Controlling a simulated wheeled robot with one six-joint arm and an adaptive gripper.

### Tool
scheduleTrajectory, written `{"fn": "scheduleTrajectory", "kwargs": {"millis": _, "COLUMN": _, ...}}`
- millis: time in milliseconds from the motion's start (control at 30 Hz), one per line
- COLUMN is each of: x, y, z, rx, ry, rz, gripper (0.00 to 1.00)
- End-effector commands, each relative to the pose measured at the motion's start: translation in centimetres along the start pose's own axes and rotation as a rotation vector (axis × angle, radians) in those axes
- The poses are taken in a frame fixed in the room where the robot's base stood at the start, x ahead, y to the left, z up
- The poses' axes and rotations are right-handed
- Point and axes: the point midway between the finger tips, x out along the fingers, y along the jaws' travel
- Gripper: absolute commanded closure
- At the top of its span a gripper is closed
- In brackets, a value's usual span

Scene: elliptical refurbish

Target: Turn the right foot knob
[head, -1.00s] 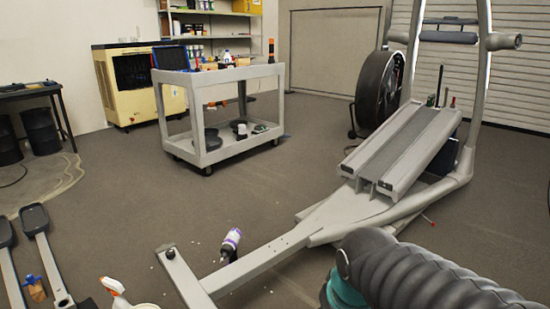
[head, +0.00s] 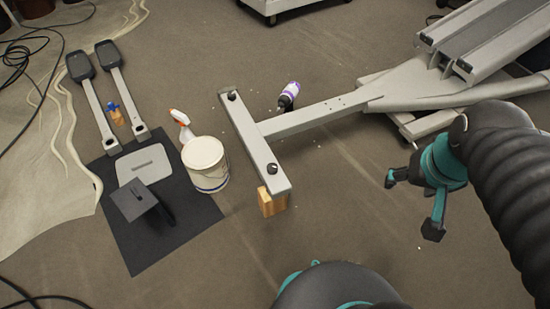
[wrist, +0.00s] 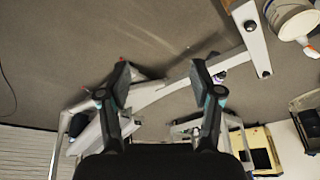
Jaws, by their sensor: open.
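The elliptical's grey rear crossbar (head: 250,134) lies low across the middle of the head view. It has two small black knobs, a far one (head: 232,96) and a near one (head: 272,169); I cannot tell for sure which is the right foot knob. The near end rests on or against a wooden block (head: 272,203). My gripper (head: 412,205) is open and empty to the right of the crossbar, apart from both knobs. In the wrist view its fingers (wrist: 161,78) are spread, and the crossbar (wrist: 249,38) shows at the upper right.
A white bucket (head: 205,164), a spray bottle (head: 182,125) and a dark mat (head: 155,230) lie left of the crossbar. A purple-and-white bottle (head: 290,93) lies beside the elliptical's beam (head: 315,115). Floor between the near knob and my gripper is clear.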

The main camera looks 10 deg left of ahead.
Motion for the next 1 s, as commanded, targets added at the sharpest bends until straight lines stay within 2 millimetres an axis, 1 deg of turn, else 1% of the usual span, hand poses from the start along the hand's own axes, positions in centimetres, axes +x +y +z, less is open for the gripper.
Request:
{"fn": "scheduleTrajectory", "kwargs": {"millis": 33, "x": 1.5, "y": 0.1, "z": -0.1, "rx": 0.003, "ry": -0.047, "rz": 0.001, "gripper": 0.35}}
{"fn": "scheduleTrajectory", "kwargs": {"millis": 267, "x": 6.7, "y": -0.4, "z": -1.1, "rx": 0.042, "ry": -0.220, "rz": -0.028, "gripper": 0.35}}
{"fn": "scheduleTrajectory", "kwargs": {"millis": 467, "x": 11.2, "y": -1.4, "z": -1.7, "rx": 0.108, "ry": -0.377, "rz": -0.075, "gripper": 0.35}}
{"fn": "scheduleTrajectory", "kwargs": {"millis": 767, "x": 18.1, "y": -3.7, "z": -1.7, "rx": 0.250, "ry": -0.624, "rz": -0.159, "gripper": 0.35}}
{"fn": "scheduleTrajectory", "kwargs": {"millis": 1000, "x": 23.7, "y": -6.1, "z": -1.4, "rx": 0.398, "ry": -0.827, "rz": -0.233, "gripper": 0.35}}
